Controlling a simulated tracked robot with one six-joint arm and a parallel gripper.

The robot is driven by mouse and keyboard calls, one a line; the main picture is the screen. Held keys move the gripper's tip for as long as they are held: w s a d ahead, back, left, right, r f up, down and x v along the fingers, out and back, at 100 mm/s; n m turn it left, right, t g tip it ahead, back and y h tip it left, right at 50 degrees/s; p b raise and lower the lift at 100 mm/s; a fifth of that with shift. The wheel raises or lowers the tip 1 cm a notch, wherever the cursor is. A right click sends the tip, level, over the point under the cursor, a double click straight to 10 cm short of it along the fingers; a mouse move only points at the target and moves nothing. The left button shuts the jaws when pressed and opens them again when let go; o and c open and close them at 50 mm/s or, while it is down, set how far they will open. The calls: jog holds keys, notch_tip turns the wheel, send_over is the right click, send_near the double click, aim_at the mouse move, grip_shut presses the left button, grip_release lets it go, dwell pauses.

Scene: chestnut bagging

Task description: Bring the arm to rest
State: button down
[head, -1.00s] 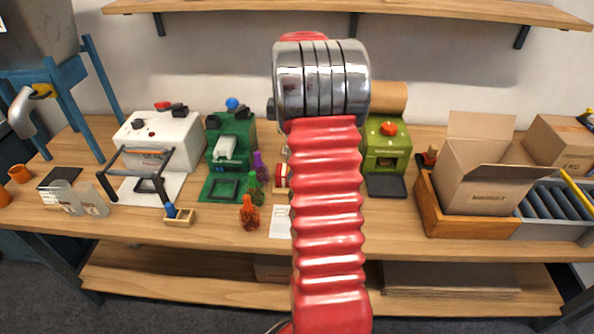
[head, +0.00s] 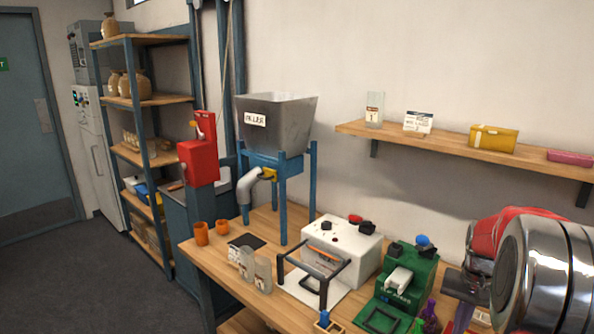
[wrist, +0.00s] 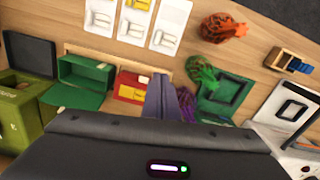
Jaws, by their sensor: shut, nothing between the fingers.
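My arm, red with a chrome joint, fills the right edge of the head view, over the right part of the bench (head: 262,218). In the wrist view my gripper (wrist: 172,92) is shut and empty, its fingers together above the bench top. Below it lie a red and yellow box (wrist: 135,86), a green open box (wrist: 84,80) and a purple netted item (wrist: 189,106). The fingers partly cover the space between the red box and the purple item; I cannot tell the exact height above them.
A hopper (head: 276,118) on a blue stand, a white machine (head: 342,240) and a green machine (head: 408,270) stand on the bench. A wall shelf (head: 455,145) runs behind my arm. Orange cups (head: 201,234) stand at the left end. Floor shows at left.

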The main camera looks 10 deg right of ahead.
jog(key=s+a+r+n+t, duration=0.2)
jog(key=s+a+r+n, duration=0.1)
jog(key=a, duration=0.8)
jog(key=s+a+r+n+t, duration=0.1)
jog(key=s+a+r, duration=0.4)
jog(key=a, duration=0.6)
jog(key=s+a+r+n+t, duration=0.2)
jog(key=s+a+r+n, duration=0.2)
jog(key=a, duration=0.7)
jog(key=shift+s+r+n+t, duration=0.25)
jog(key=shift+s+n+t, duration=0.05)
jog(key=shift+s, duration=0.7)
